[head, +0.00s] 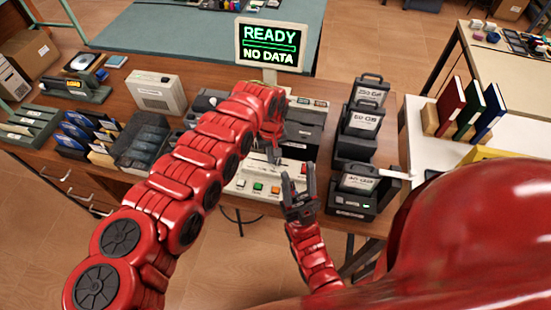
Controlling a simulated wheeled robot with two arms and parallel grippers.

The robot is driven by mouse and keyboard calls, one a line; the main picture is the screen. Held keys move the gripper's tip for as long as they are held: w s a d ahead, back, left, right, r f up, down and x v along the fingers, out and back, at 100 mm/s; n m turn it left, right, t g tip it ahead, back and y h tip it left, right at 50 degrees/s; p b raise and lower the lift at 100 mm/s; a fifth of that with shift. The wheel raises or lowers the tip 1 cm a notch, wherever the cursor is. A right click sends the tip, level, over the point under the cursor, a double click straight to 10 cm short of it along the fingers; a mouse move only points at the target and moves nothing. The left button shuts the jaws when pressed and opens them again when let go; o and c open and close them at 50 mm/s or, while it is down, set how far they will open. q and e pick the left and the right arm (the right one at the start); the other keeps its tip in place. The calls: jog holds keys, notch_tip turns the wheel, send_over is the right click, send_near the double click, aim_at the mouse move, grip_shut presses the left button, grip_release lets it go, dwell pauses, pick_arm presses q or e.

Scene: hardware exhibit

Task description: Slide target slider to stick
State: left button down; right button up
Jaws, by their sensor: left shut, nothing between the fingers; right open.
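A light control panel (241,187) with orange, green and other coloured buttons sits at the front middle of the wooden desk. The slider and its stick marking are too small or too covered to make out. My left gripper (273,155) is shut and empty, pointing down over the back part of the panel; whether it touches anything there is unclear. My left arm hides part of the panel and the devices behind it. My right gripper (296,182) is open and empty at the panel's right front, its fingers pointing away from me.
A screen (271,45) behind the panel reads "READY" and "NO DATA". Labelled drive units (358,181) stand in black docks to the right. A beige box (156,94) and several cartridges (84,132) crowd the left. Books (470,108) stand on a white table at right.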

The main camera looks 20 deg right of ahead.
pick_arm(q)
jog(key=shift+s+d+b, duration=0.35)
jog(key=shift+s+d, duration=0.2)
jog(key=shift+d, duration=0.35)
jog(key=shift+w+a, duration=0.15)
jog(key=shift+a, duration=0.1)
dwell(0.5)
notch_tip(320, 180, up, 7)
jog(key=p, duration=0.5)
jog(key=shift+r, duration=0.1)
dwell(0.4)
